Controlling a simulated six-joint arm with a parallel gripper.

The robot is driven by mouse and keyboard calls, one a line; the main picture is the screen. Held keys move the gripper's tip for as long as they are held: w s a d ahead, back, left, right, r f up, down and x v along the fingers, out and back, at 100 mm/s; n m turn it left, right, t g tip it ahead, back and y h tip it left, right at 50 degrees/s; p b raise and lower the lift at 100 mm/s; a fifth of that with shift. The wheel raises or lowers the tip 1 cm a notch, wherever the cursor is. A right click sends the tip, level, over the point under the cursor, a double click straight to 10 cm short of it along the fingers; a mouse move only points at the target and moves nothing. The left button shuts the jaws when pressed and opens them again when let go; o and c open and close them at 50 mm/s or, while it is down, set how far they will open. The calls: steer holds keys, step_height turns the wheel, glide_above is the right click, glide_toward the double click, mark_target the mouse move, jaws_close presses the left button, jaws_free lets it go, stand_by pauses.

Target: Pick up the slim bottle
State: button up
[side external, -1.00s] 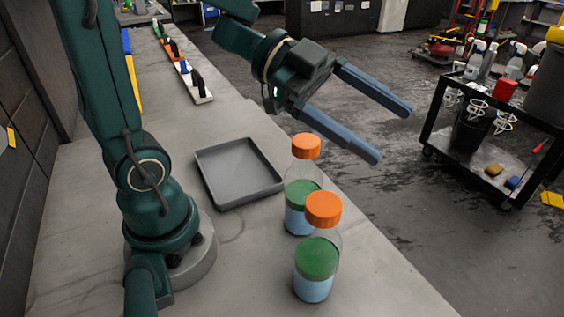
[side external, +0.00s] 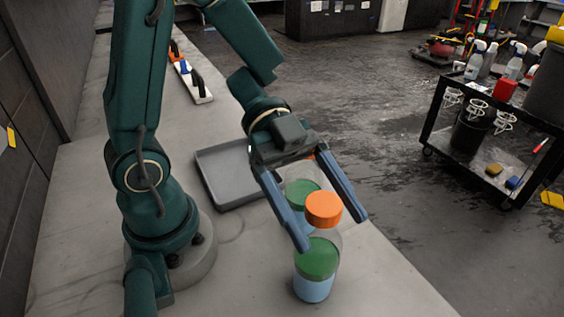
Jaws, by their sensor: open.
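Two clear bottles with orange caps, green discs and pale blue lower parts stand upright on the grey bench. The nearer bottle (side external: 316,272) is fully in frame. The farther bottle (side external: 301,190) is partly hidden behind my gripper, its cap mostly covered. They look much alike, and I cannot tell which is the slim one. My gripper (side external: 332,232) is open and points down toward the viewer. Its blue fingers appear on either side of the nearer bottle's cap, the left one overlapping that bottle's upper left edge. I cannot tell whether either finger touches it. Nothing is held.
A shallow grey tray (side external: 207,172) lies on the bench behind my gripper, partly covered by it. Hand tools on a white holder (side external: 197,91) sit farther back. The bench's right edge runs close beside the bottles. A black cart (side external: 440,147) with spray bottles stands beyond on the floor.

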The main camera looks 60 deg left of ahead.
steer(key=shift+x, duration=1.2)
jaws_close()
stand_by(0.6)
